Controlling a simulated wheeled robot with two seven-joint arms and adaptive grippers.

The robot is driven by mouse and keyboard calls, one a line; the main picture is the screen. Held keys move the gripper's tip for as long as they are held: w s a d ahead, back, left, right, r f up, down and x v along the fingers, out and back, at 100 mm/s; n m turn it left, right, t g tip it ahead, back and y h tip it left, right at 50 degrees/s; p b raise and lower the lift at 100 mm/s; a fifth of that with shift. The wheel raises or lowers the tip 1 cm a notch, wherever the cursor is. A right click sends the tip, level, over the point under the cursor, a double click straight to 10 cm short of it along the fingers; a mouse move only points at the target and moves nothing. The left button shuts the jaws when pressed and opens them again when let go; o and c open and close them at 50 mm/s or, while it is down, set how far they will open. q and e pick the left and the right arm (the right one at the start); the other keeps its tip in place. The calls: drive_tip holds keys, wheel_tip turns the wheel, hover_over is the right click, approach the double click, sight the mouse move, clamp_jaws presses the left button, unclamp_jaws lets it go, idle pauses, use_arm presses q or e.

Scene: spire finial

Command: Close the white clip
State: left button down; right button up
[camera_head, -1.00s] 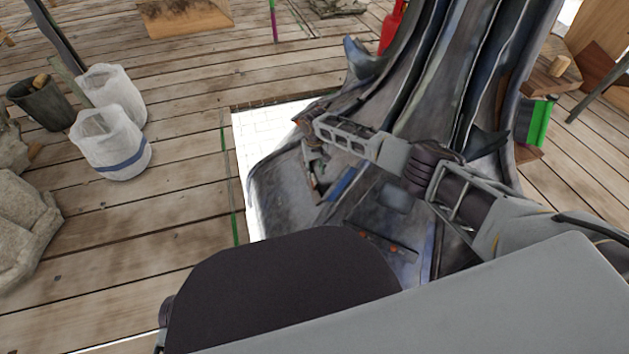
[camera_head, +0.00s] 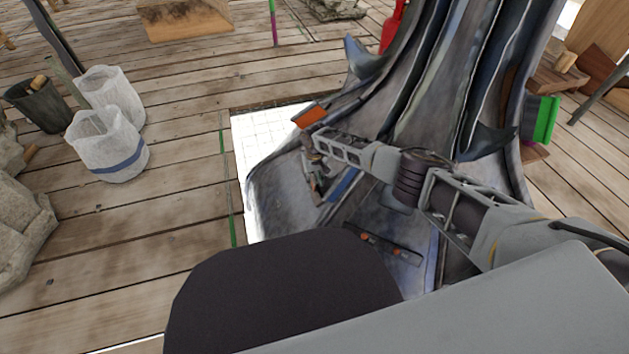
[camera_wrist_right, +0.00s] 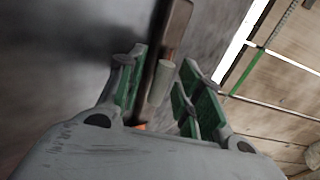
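A small pale grey-white piece (camera_wrist_right: 161,83), which looks like the white clip, lies against a dark bar with a brown end (camera_wrist_right: 178,25) in the right wrist view. My right gripper (camera_wrist_right: 160,90) has its green-padded fingers apart on either side of the piece and bar, with a gap visible on the right. In the head view my right gripper (camera_head: 316,178) points down at the lower left flank of the grey spire (camera_head: 415,110). The clip cannot be made out there. Whether the fingers touch it is not clear. My left gripper is not in view.
An orange block (camera_head: 310,117) and a blue strip (camera_head: 344,185) are on the spire near my right gripper. A dark bar with orange spots (camera_head: 384,243) lies lower on it. White buckets (camera_head: 108,146) stand left on the plank floor (camera_head: 190,215). Open floor lies between.

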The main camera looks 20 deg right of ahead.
clamp_jaws()
idle(0.3)
